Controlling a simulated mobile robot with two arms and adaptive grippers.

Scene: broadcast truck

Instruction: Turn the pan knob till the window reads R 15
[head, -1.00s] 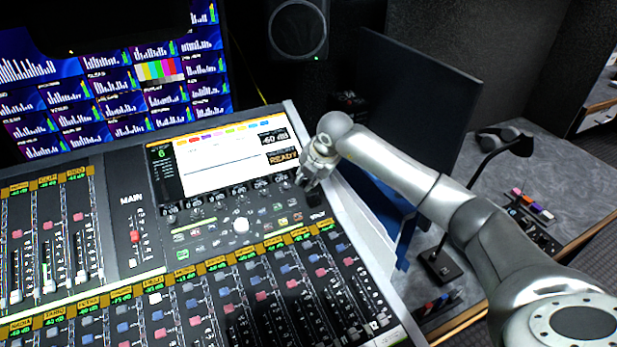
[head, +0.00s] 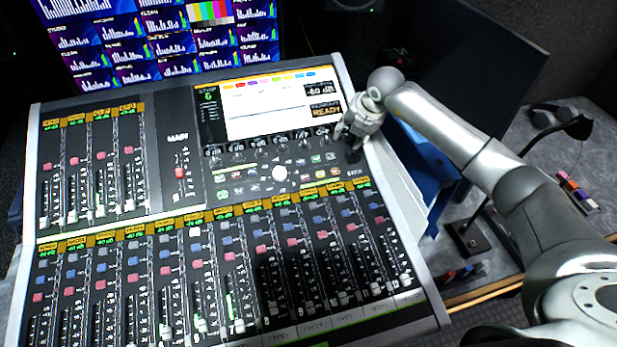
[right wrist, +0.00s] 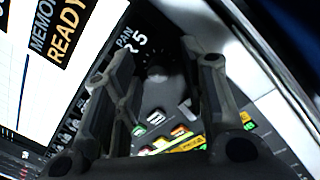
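The mixing console (head: 180,228) fills the lower left of the head view. My right gripper (head: 352,145) is over the console's right edge, beside its lit screen (head: 268,108). In the right wrist view my right gripper (right wrist: 158,58) points down at the panel with its two fingers apart. The dark round pan knob (right wrist: 155,74) shows between the fingers, with no clear contact. The pan window (right wrist: 134,44) above it shows a 5; the characters before it are partly hidden by a finger. In the head view the knob is hidden by the gripper. My left gripper is not in view.
Small coloured buttons (right wrist: 165,138) lie close below the knob. The white trackball (head: 279,173) and rows of faders are left of my gripper. A blue panel (head: 425,165) and a dark monitor (head: 475,75) stand to the right.

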